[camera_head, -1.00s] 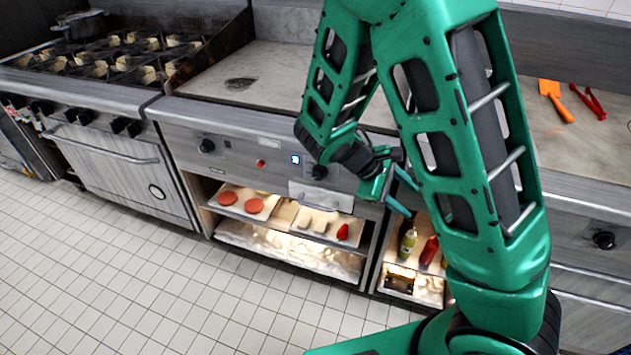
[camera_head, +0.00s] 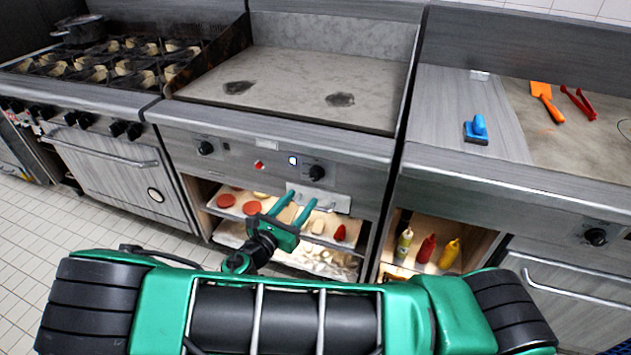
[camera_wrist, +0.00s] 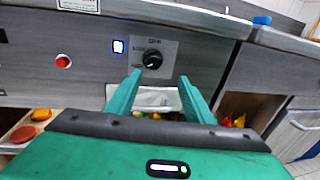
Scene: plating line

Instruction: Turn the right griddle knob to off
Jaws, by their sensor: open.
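The right griddle knob (camera_head: 316,172) is a black dial on the steel front panel below the griddle (camera_head: 300,75). In the wrist view the same knob (camera_wrist: 152,58) sits on a labelled plate, just beyond and between my fingertips. My gripper (camera_head: 297,204) is open and empty, its two green fingers pointing up toward the panel a little below the knob. It also shows in the wrist view (camera_wrist: 158,82). The fingers look apart from the knob. The left griddle knob (camera_head: 205,148) is on the same panel. The pointer's exact setting is too small to read.
A red button (camera_head: 259,165) and a lit switch (camera_head: 293,160) sit left of the knob. A shelf with food (camera_head: 253,207) is below. Sauce bottles (camera_head: 427,248) stand at the lower right. A blue scraper (camera_head: 477,130) and orange spatula (camera_head: 546,98) lie on the right counter.

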